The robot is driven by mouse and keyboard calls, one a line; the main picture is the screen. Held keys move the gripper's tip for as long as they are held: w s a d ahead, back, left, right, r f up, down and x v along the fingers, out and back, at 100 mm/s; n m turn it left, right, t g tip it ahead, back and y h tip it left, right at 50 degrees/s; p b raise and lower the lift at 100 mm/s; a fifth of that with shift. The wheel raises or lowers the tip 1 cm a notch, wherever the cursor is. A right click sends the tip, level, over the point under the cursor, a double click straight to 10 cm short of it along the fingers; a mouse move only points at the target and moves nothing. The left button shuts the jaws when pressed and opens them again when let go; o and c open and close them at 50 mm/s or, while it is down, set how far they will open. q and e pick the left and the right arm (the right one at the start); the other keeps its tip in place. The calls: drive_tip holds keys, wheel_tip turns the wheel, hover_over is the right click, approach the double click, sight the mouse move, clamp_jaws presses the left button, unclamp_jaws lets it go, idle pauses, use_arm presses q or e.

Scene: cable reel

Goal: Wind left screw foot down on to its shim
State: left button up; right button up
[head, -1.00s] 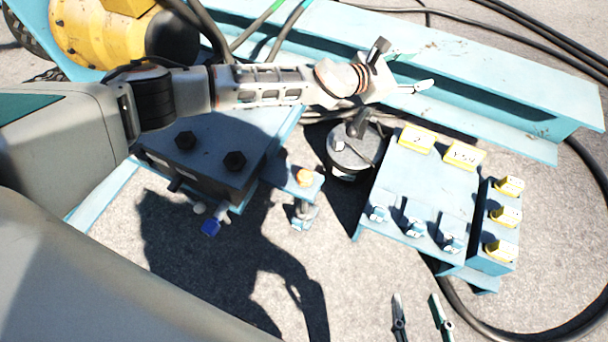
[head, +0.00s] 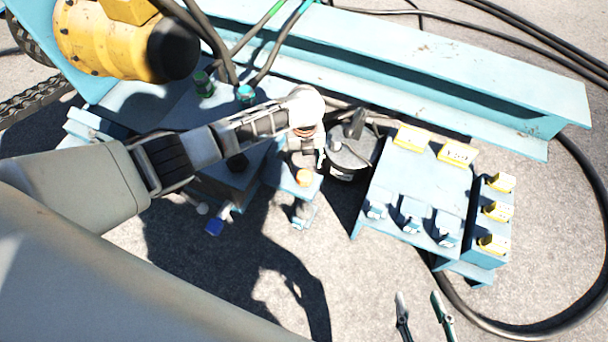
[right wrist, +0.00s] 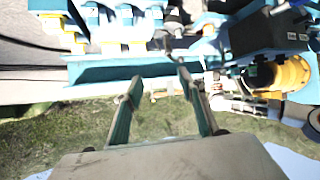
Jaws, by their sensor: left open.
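A screw foot with an orange top (head: 304,177) stands in a teal bracket (head: 283,178) at the near corner of the teal frame. Its lower end (head: 303,210) shows below the bracket, near the ground. A small teal piece there may be the shim; I cannot tell whether foot and shim touch. My left gripper (head: 306,163) points down just above the orange top and is open; its fingers are partly hidden by the wrist. I cannot tell whether they touch the top. My right gripper (head: 418,298) is open and empty at the bottom of the head view, and also shows in the right wrist view (right wrist: 158,82).
A round black-topped device (head: 352,155) stands close right of my left gripper. Right of it is a teal stand (head: 425,185) with yellow labels and several clips. A teal beam (head: 440,75) lies behind. A black cable (head: 590,230) loops at right.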

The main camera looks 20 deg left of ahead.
sight(304, 175)
use_arm(q)
drive_tip(key=f+b, duration=0.1)
drive_tip(key=f, duration=0.1)
drive_tip(key=s+f, duration=0.1)
drive_tip(key=f, duration=0.1)
drive_tip(key=shift+f+b, duration=0.15)
drive_tip(key=shift+b, duration=0.2)
wheel_tip(304, 175, down, 3)
drive_tip(key=shift+w+f+b, duration=0.1)
drive_tip(key=shift+w+b, duration=0.05)
drive_tip(key=shift+b, duration=0.6)
drive_tip(key=shift+w+f, duration=0.15)
drive_tip(key=shift+f, duration=0.15)
drive_tip(key=shift+w+r, duration=0.1)
drive_tip(key=shift+w, duration=0.05)
drive_tip(key=c, duration=1)
use_arm(e)
drive_tip(key=a+r, duration=0.1)
drive_tip(key=w+a+r+m, duration=0.1)
drive_tip(key=shift+w+a+r+t+y, duration=0.2)
drive_tip(key=shift+w+a+t+y, duration=0.1)
drive_tip(key=shift+t, duration=0.1)
